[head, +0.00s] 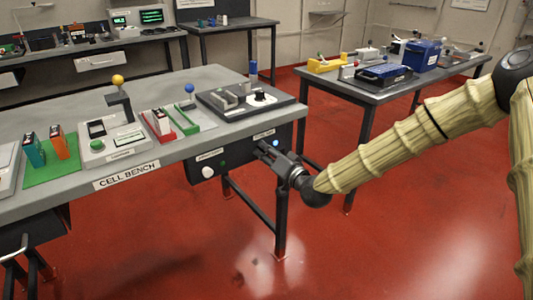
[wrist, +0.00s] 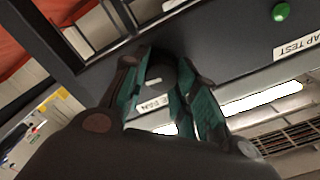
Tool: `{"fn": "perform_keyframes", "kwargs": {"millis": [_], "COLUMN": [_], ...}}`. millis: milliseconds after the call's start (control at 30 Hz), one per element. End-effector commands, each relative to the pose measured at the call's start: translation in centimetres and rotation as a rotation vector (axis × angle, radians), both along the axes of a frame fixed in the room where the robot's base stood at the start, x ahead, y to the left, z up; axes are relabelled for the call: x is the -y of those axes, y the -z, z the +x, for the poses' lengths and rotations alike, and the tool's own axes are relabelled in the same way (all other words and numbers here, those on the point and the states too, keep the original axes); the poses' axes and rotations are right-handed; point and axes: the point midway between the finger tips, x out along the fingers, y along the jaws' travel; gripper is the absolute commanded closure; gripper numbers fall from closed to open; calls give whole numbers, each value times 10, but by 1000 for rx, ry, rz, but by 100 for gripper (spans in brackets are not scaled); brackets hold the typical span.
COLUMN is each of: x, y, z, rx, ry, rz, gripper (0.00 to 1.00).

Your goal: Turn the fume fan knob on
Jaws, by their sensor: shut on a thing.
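The fume fan knob (wrist: 161,74) is a dark round knob on the dark panel under the cell bench. It shows between my gripper's fingers in the wrist view, partly covered by them. Its label (wrist: 153,104), partly hidden, reads "FAN" below it in that view. My gripper (wrist: 160,84) has its teal-padded fingers on both sides of the knob and is shut on it. In the head view my gripper (head: 265,152) reaches the panel's right part from the right and hides the knob. A small blue light (head: 276,143) shows beside it. Which way the knob points cannot be told.
The same panel (head: 235,152) carries a white knob (head: 208,172) and a green button (head: 222,163); the green button also shows in the wrist view (wrist: 281,12). The cell bench (head: 180,158) overhangs the panel. A bench leg (head: 281,215) stands below. The red floor in front is clear.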

Motion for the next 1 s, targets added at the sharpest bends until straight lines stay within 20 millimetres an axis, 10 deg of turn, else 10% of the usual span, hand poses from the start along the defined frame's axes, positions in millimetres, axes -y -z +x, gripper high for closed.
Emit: {"fn": "perform_keyframes", "kwargs": {"millis": [867, 900, 1000], "x": [-1, -1, -1], "y": [2, 2, 2], "z": [-1, -1, -1], "rx": [85, 85, 86], "ry": [-1, -1, -1], "rz": [-125, -125, -124], "gripper": [95, 66, 50]}}
